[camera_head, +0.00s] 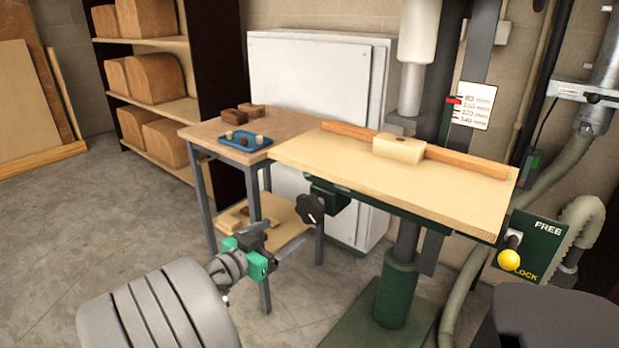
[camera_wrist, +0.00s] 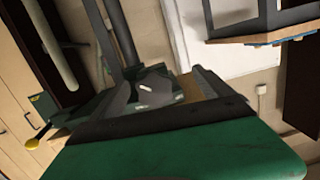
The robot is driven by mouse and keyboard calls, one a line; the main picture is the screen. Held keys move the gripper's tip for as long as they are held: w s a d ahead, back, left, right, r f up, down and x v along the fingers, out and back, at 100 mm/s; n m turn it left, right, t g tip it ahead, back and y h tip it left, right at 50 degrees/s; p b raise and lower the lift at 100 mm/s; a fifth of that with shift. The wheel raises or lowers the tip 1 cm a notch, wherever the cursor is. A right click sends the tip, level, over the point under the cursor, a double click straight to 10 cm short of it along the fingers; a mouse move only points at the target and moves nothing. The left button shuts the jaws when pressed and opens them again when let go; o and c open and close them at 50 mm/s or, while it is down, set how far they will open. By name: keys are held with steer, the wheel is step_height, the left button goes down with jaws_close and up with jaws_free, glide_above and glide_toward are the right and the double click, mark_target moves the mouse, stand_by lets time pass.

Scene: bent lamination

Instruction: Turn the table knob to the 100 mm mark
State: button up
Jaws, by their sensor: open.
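The black lobed knob (camera_head: 310,208) sits below the left end of the wooden table (camera_head: 480,196). It also shows in the middle of the wrist view (camera_wrist: 155,88), with a light mark on its face. My gripper (camera_head: 290,247) is open and empty, below and left of the knob in the head view, apart from it. The scale plate (camera_head: 474,105) on the column reads 80 to 140 mm. A red pointer (camera_head: 454,100) stands at its left edge, near the 80 and 100 marks; the exact reading is too small to tell.
A lever with a yellow ball (camera_head: 509,260) stands by the FREE/LOCK sign (camera_head: 540,240). A wood block (camera_head: 398,149) and fence lie on the table. A side bench (camera_head: 195,130) with a blue tray (camera_head: 245,141) stands behind my gripper. Open floor lies at left.

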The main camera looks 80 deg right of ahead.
mark_target(307, 211)
steer(key=shift+o, duration=0.5)
steer(key=shift+m+g+h, duration=0.5)
steer(key=shift+g, duration=0.4)
steer(key=s+r, duration=0.1)
steer(key=r, duration=0.1)
steer(key=s+d+r, duration=0.1)
steer(key=s+r, duration=0.1)
steer(key=shift+d, duration=0.15)
steer(key=x, duration=0.7)
steer(key=shift+w+d+f, duration=0.1)
steer(key=shift+c, duration=0.5)
steer(key=c, duration=1.2)
steer(key=shift+c, duration=0.2)
steer(key=shift+f+b, duration=0.15)
steer(key=shift+b, duration=0.35)
